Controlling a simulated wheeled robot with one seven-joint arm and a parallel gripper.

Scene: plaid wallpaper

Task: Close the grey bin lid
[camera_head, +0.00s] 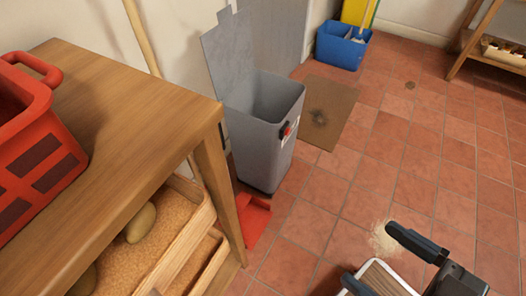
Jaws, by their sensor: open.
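The grey bin (262,137) stands on the tiled floor against the wall, just beyond the wooden table. Its lid (230,55) is up, tilted back toward the wall, and the bin's mouth is open. A dark and red latch piece (287,130) sits on the bin's front upper edge.
A wooden table (130,95) with a red crate (40,150) fills the left. A red dustpan (252,218) lies by its leg. A brown mat (326,112) and blue bucket (341,47) lie beyond the bin. A wooden shelf (472,40) stands far right. The central floor is mostly clear.

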